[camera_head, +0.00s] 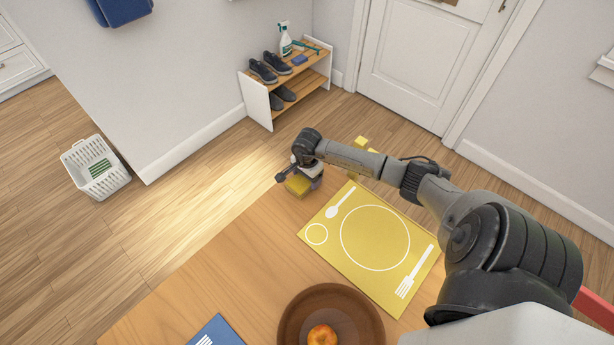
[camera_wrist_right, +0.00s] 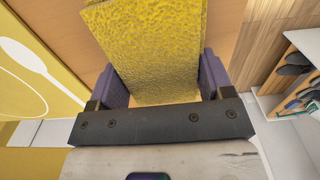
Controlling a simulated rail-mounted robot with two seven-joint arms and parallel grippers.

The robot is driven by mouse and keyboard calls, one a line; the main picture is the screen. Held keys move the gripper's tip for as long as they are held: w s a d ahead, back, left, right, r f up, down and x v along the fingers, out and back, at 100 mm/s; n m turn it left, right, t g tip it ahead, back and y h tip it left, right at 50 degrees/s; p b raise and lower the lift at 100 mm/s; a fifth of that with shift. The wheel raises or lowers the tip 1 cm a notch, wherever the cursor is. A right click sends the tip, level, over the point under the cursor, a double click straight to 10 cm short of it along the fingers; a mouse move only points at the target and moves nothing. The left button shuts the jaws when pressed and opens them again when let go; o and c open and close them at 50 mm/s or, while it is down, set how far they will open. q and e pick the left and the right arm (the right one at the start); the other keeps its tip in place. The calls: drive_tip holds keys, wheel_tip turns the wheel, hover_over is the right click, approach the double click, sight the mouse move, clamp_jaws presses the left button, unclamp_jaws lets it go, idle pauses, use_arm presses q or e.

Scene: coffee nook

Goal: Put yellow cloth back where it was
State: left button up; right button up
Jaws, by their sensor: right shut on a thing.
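The yellow cloth (camera_head: 298,186) is a small, rough-textured folded piece at the table's far edge, beyond the yellow placemat's upper left corner. My right gripper (camera_head: 304,180) is shut on it. In the right wrist view the cloth (camera_wrist_right: 150,45) lies between the two purple fingers of the gripper (camera_wrist_right: 160,82) and extends past them. I cannot tell whether the cloth touches the wooden table (camera_head: 235,270) or hangs just above it. My left gripper is out of view.
The yellow placemat (camera_head: 330,250), a brown bowl (camera_head: 290,325) with an orange fruit (camera_head: 322,335), and a blue mat (camera_head: 217,331) are on the table. A shoe rack (camera_head: 258,102) and white basket (camera_head: 75,160) stand on the floor. Another yellow thing (camera_head: 361,142) is partly behind my arm.

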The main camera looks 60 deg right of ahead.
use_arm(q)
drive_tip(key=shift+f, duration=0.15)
use_arm(e)
drive_tip(key=shift+f, duration=0.15)
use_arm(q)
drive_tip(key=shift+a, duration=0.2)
use_arm(e)
drive_tip(key=o, duration=0.9)
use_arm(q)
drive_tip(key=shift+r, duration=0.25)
use_arm(e)
drive_tip(key=shift+r, duration=0.4)
use_arm(q)
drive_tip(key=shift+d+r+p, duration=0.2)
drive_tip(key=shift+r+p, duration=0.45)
drive_tip(key=shift+p, duration=0.15)
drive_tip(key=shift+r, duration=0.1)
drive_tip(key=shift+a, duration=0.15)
use_arm(e)
wheel_tip(320, 180, up, 12)
drive_tip(key=shift+f, duration=0.25)
